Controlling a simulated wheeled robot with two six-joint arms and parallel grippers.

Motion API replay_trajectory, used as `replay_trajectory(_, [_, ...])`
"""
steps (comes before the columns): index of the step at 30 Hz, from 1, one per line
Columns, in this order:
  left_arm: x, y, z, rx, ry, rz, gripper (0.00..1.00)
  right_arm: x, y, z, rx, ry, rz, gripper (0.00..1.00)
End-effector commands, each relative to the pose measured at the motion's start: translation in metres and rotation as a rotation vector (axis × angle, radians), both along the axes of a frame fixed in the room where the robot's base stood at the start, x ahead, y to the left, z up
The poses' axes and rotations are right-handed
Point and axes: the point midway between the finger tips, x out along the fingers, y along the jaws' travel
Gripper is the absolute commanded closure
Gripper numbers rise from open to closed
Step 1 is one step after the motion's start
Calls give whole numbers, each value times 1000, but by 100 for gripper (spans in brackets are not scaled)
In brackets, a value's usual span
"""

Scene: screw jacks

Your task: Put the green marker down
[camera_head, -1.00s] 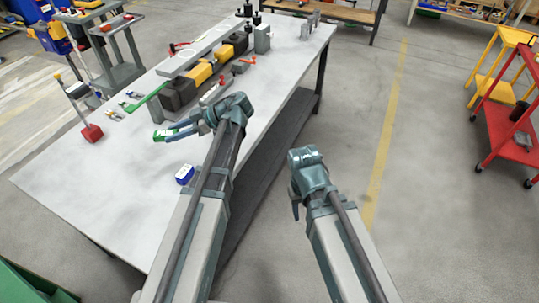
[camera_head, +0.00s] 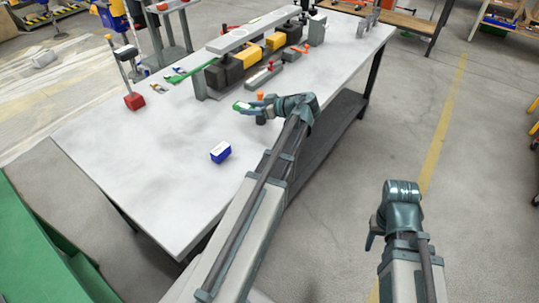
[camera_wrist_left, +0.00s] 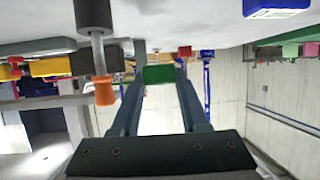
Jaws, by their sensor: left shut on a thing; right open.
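The green marker (camera_head: 242,106) is a small green piece with a pale patch, held at the fingertips of my left gripper (camera_head: 254,106). In the left wrist view the marker (camera_wrist_left: 158,74) is a dark green block between the two fingers. My left gripper is shut on it over the grey table (camera_head: 120,170); the gap to the tabletop is hard to judge. My right gripper (camera_head: 371,236) hangs off to the right of the table over the floor, open and empty.
A jack with an orange top (camera_head: 260,97) stands right by my left gripper; it shows close in the left wrist view (camera_wrist_left: 103,90). A blue-and-white box (camera_head: 220,152) lies nearer. A raised bar (camera_head: 250,32) and yellow-black blocks stand behind. The table's near left part is clear.

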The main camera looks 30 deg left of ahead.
Motion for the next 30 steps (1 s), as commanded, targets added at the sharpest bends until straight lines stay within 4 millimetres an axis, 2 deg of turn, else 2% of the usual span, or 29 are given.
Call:
replay_trajectory(1, [-1,15,-21,2,-1,-12,100,0,0,-21,0,0,0,50])
replay_trajectory(4, [1,36,-33,6,-1,-40,100,0,0,-34,0,0,0,50])
replay_trajectory(9, [2,54,-42,11,0,-69,100,0,0,-44,0,0,0,50])
replay_trajectory(14, [2,56,-41,12,-1,-77,100,0,0,-43,0,0,0,50])
replay_trajectory(17, [1,47,-42,12,-1,-77,100,0,0,-44,0,0,0,50])
replay_trajectory(20, [-2,25,-44,12,-1,-79,100,0,0,-47,0,0,0,50])
replay_trajectory(30, [-10,-61,-53,12,-2,-80,100,0,0,-55,0,0,0,50])
